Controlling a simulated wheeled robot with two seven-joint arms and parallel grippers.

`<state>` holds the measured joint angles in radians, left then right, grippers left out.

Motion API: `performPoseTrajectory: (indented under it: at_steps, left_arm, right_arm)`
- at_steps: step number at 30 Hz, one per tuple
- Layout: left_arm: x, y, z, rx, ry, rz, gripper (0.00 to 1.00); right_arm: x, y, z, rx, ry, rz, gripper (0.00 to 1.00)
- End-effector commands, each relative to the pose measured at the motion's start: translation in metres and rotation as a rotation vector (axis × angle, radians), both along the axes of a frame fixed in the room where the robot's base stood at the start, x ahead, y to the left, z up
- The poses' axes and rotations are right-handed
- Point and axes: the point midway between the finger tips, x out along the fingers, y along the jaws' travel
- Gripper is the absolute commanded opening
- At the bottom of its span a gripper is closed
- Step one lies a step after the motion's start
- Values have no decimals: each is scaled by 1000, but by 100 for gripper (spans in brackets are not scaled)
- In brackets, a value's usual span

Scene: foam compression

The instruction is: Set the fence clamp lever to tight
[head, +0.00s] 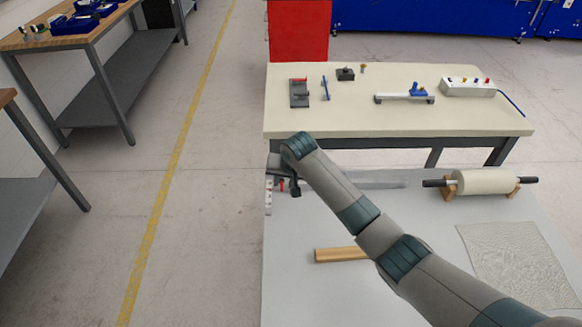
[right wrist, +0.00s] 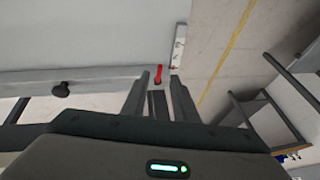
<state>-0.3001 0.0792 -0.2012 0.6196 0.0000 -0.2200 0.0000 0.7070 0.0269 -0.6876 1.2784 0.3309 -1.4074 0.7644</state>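The red clamp lever (right wrist: 159,73) stands at the end of the grey fence bar (right wrist: 70,76) in the right wrist view. In the head view the lever (head: 281,185) shows small beside my right gripper (head: 283,177), at the near table's left side. My right gripper (right wrist: 160,77) has its two fingers apart, with the lever between or just beyond the fingertips. I cannot tell whether they touch it. The fence bar (head: 385,180) is partly hidden behind my right arm in the head view. My left gripper is not in view.
A pale scale strip (right wrist: 180,46) lies beside the lever. A black knob (right wrist: 62,88) sits at the fence. A wooden rod (head: 340,254), a roller on a stand (head: 482,182) and a textured sheet (head: 520,262) lie on the near table. A cream bench (head: 400,115) stands behind.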

Motion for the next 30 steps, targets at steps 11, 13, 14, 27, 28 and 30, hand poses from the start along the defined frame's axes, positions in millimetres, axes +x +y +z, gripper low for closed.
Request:
performPoseTrajectory:
  at_steps: [11, 13, 14, 27, 28, 30]
  left_arm:
    - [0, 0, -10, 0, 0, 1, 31]
    - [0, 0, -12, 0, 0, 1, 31]
    - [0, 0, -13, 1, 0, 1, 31]
    - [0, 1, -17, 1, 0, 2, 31]
    - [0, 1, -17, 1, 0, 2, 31]
    - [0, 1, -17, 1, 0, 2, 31]
  right_arm:
    - [-27, -11, 64, 2, -4, 0, 26]
    - [-32, -12, 76, 1, -4, 0, 26]
    - [-35, -13, 81, 2, -4, 0, 26]
    - [-50, -19, 115, 0, -1, 1, 26]
    - [-50, -19, 115, 0, -1, 1, 26]
    - [-50, -19, 115, 0, -1, 0, 26]
